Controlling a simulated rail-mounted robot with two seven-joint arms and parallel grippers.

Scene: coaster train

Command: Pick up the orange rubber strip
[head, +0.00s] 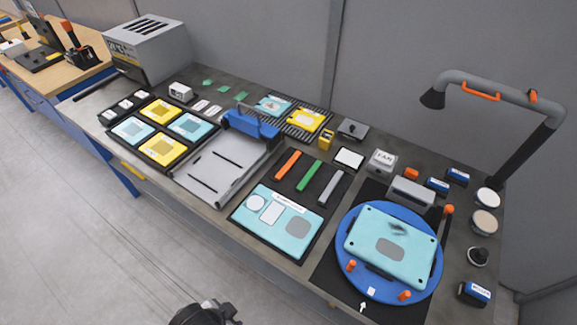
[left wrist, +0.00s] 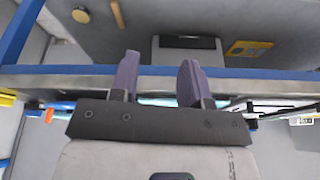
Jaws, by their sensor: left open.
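The orange rubber strip (head: 288,165) lies on a black tray (head: 319,209) near the middle of the bench in the head view. A green strip (head: 310,175) and a grey strip (head: 331,187) lie beside it, to its right. In the left wrist view my left gripper (left wrist: 159,82) is open, with its two fingers apart and nothing between them. The orange strip cannot be made out for sure in that view. A dark part at the bottom edge of the head view seems to be my arm. My right gripper is not in view.
A blue-handled grey device (head: 215,172) stands left of the strips. A light blue panel (head: 278,222) lies in front of them. A blue turntable (head: 364,280) with a light blue plate is at the right. A lamp arm (head: 500,88) rises behind. The floor in front is clear.

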